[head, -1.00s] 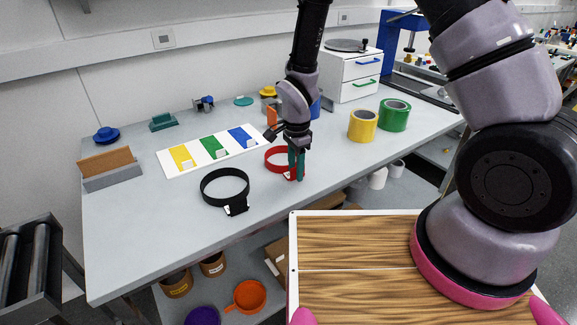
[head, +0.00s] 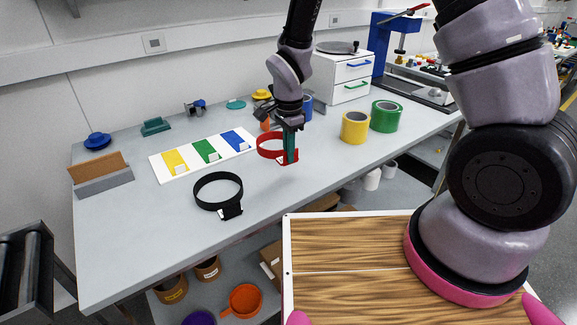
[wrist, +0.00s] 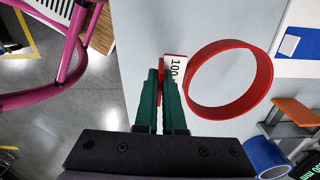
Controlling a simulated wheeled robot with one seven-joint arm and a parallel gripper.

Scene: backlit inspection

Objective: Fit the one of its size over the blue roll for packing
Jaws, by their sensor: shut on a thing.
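My gripper (head: 290,160) is shut on the tab of a red ring (head: 267,155) and holds it above the table. In the wrist view the ring (wrist: 228,111) lies to the right of the green fingers, its opening empty, and the white label on its tab reads "100". A black ring (head: 207,205) with a tab lies on the table at front left. The blue roll (head: 307,107) stands behind my gripper, partly hidden by the arm; it also shows at the lower right of the wrist view (wrist: 267,160).
A yellow roll (head: 354,128) and a green roll (head: 386,117) stand to the right. A white board (head: 160,168) with yellow, green and blue fields lies behind the black ring. A white drawer unit (head: 343,75) stands at the back.

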